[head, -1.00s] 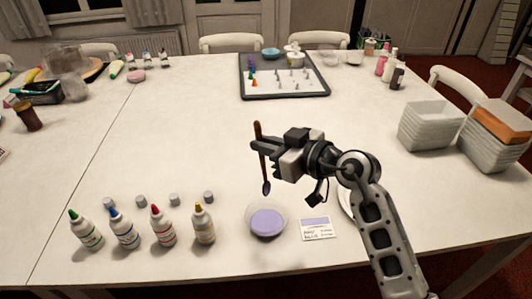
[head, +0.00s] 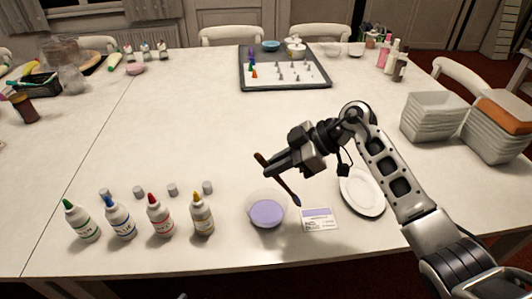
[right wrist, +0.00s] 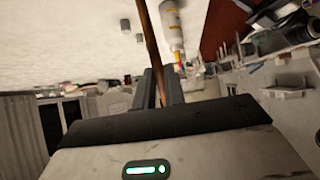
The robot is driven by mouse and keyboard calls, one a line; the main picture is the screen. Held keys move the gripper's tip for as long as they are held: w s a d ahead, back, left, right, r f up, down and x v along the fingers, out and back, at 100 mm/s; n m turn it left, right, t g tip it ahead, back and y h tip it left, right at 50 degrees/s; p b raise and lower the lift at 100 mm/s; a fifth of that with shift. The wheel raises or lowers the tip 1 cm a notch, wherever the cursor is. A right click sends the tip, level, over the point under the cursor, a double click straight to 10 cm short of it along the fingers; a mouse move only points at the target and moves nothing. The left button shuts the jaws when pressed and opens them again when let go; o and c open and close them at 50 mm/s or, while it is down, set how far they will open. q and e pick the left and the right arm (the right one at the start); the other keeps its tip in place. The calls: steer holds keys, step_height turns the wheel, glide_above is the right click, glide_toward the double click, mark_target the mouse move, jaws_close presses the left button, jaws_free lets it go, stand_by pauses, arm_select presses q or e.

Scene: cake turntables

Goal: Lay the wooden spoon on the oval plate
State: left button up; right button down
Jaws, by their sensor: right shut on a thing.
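The wooden spoon (head: 280,181) is held tilted in the air by my right gripper (head: 270,173), with its dark bowl end at the lower right and its brown handle end at the upper left. In the right wrist view the spoon's shaft (right wrist: 148,45) stands between the two fingers (right wrist: 158,88). The white oval plate (head: 361,193) lies on the table to the right of the spoon, partly behind my right arm. Nothing is seen on the visible part of the plate. My left gripper is not in view.
A bowl of purple paint (head: 267,213) and a small card (head: 318,219) lie below the spoon. Several paint bottles (head: 160,215) stand at the front left. Stacked white containers (head: 432,117) stand at the right. A tray with small figures (head: 284,72) is at the back. The table's middle is clear.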

steer(key=d+f+n+h+b, duration=0.1)
steer(key=d+f+n+h, duration=0.2)
steer(key=d+n, duration=0.2)
steer(key=s+d+f+n+h+b, duration=0.1)
steer(key=d+f+n+h+b, duration=0.1)
steer(key=d+n, duration=0.4)
steer(key=d+f+n+h+b, duration=0.1)
steer(key=d+f+n+h, duration=0.4)
steer(key=d, duration=0.8)
steer(key=shift+s+d+f+n+g+h+b, duration=0.1)
steer(key=shift+s+d+n+g+h+b, duration=0.15)
steer(key=shift+s+n, duration=0.2)
step_height(320, 180, down, 4)
steer(key=b, duration=0.3)
steer(key=shift+r, duration=0.2)
steer(key=shift+f+b, duration=0.3)
steer(key=shift+f, duration=0.1)
steer(key=shift+f+b, duration=0.3)
steer(key=shift+f, duration=0.15)
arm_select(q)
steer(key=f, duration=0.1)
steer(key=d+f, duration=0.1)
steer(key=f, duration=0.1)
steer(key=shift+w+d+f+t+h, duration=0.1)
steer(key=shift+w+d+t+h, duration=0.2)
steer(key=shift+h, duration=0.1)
